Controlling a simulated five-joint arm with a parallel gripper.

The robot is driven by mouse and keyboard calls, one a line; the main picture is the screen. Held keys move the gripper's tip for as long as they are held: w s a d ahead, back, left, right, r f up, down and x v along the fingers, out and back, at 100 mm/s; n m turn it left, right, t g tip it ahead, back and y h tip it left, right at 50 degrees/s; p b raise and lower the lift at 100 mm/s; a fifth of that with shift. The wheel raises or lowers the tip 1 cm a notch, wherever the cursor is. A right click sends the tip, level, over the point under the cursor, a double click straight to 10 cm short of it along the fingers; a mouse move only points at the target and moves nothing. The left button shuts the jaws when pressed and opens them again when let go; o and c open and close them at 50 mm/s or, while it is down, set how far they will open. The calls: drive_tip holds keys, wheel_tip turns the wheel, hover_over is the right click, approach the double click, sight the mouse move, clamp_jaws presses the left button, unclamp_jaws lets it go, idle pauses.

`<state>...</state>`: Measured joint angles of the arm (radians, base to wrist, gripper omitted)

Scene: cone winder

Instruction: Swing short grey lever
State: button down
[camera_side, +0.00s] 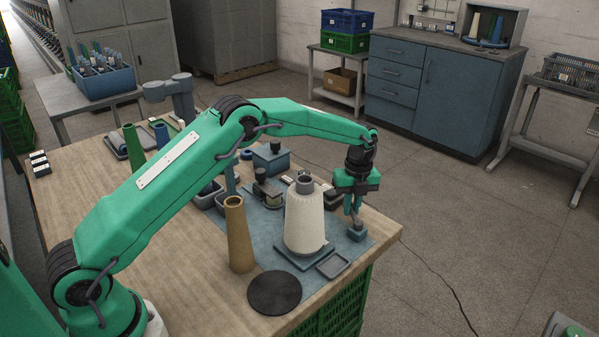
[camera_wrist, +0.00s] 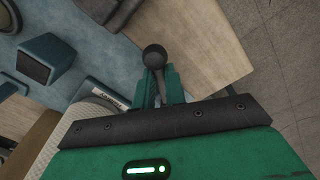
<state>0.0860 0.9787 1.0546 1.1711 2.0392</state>
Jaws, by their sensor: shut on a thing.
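My gripper (camera_side: 354,211) points down at the right front corner of the blue mat, just right of the white yarn cone (camera_side: 304,219). Its fingers are shut on the short grey lever (camera_wrist: 155,60). In the wrist view the lever's dark round knob sticks out past the green fingers, and its grey stem runs between them. The lever's small blue-grey base (camera_side: 357,232) sits under the fingertips in the side view. There the fingers hide most of the lever, so its tilt is hard to tell.
A blue block with a dark knob (camera_side: 270,157) stands behind. The table's right edge is close to the lever.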

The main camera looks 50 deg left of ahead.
drive_tip(key=m, duration=0.1)
drive_tip(key=w+m, duration=0.1)
drive_tip(key=shift+w+d+m, duration=0.2)
drive_tip(key=shift+d+m, duration=0.05)
drive_tip(key=shift+m, duration=0.05)
drive_tip(key=shift+w+d+m, duration=0.25)
drive_tip(key=shift+d+m, duration=0.05)
drive_tip(key=shift+m, duration=0.45)
drive_tip(key=shift+w+d+m, duration=0.2)
drive_tip(key=shift+d+m, duration=0.05)
drive_tip(key=shift+m, duration=0.5)
drive_tip(key=c, duration=1.5)
unclamp_jaws()
drive_tip(key=shift+d, duration=0.1)
drive_tip(key=shift+o, duration=0.2)
drive_tip(key=shift+d+r, duration=0.1)
wheel_tip(320, 180, up, 8)
